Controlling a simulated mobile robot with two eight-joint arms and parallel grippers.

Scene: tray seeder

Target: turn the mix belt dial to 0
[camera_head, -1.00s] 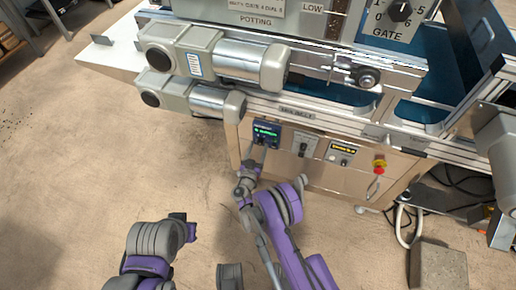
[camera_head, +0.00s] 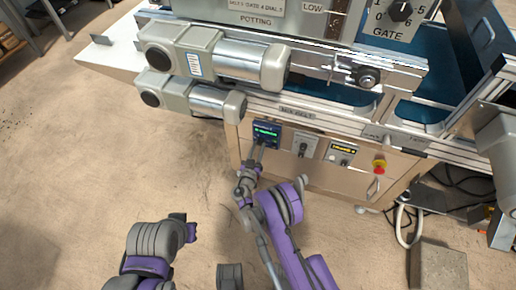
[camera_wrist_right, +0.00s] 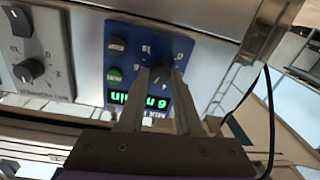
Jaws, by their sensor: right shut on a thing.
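The mix belt dial (camera_wrist_right: 160,73) is a small dark knob on a blue control box (camera_wrist_right: 120,75) with a lit green display and a green button. Its label partly reads "MIX". The blue box also shows in the head view (camera_head: 266,129), on the front of the wooden cabinet. My right gripper (camera_wrist_right: 161,80) has a fingertip on each side of the knob and is shut on it. In the head view my right gripper (camera_head: 259,153) reaches up to the box's lower part. The knob's exact setting is hard to read. My left arm shows at lower left; its gripper cannot be made out.
Motors (camera_head: 215,103) and the steel rail overhang above. The floor (camera_head: 80,200) at left is clear.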

